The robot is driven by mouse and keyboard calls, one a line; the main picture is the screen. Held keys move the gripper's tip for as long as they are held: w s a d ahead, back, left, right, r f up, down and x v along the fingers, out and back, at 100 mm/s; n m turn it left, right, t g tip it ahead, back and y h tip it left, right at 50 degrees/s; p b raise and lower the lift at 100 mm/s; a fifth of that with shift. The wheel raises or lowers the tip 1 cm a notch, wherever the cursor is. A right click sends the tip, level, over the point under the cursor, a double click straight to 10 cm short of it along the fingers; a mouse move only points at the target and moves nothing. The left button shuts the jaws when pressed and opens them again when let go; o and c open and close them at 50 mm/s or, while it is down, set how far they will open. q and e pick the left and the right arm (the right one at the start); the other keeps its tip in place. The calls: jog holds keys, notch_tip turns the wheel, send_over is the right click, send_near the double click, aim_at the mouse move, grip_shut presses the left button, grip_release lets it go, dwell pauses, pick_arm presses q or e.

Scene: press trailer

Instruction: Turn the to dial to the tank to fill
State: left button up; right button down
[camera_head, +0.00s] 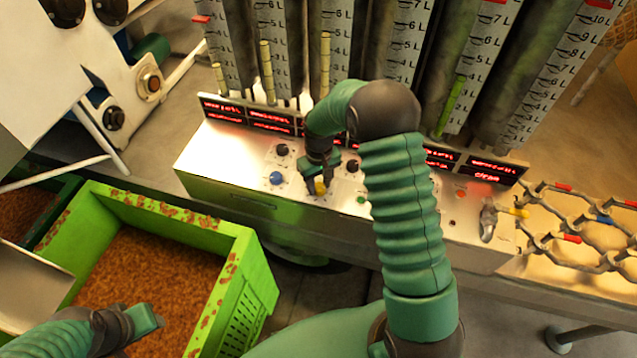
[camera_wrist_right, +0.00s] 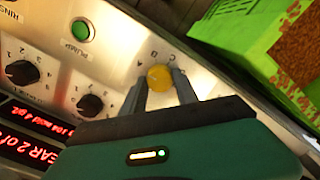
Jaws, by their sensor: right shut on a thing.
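The yellow dial (camera_head: 320,187) is on the sloped control panel (camera_head: 225,150), with letters printed around it. It also shows in the right wrist view (camera_wrist_right: 159,77), between my right gripper's fingers. My right gripper (camera_head: 321,180) is shut on the yellow dial, reaching down to the panel from above. The dial's pointer direction is too small to tell. My left gripper (camera_head: 140,322) is at the lower left, over the green crate, away from the panel; its finger gap does not show clearly.
Black knobs (camera_wrist_right: 90,103) and a green pump button (camera_wrist_right: 81,30) are near the dial. A blue knob (camera_head: 276,178) is left of it. Tall graduated tanks (camera_head: 405,40) stand behind the panel. A green crate (camera_head: 262,275) holds brown grains. A wire rack (camera_head: 575,225) is at right.

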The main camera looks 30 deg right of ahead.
aim_at(319, 186)
jog(key=c, duration=0.9)
grip_release()
notch_tip(319, 186, up, 17)
jog(key=shift+f+b, duration=0.1)
jog(key=shift+b, duration=0.3)
jog(key=s+a+f+t, duration=0.1)
jog(key=s+a+f, duration=0.1)
jog(key=s+a, duration=0.2)
jog(key=s+a+f, duration=0.2)
jog(key=s+a, duration=0.1)
jog(key=s, duration=0.3)
jog(key=s+a+f+t, duration=0.1)
jog(key=s+a+f, duration=0.2)
jog(key=s, duration=0.3)
jog(key=shift+a+f+n+t, duration=0.1)
jog(key=shift+a+n+t, duration=0.25)
jog(key=shift+a, duration=0.45)
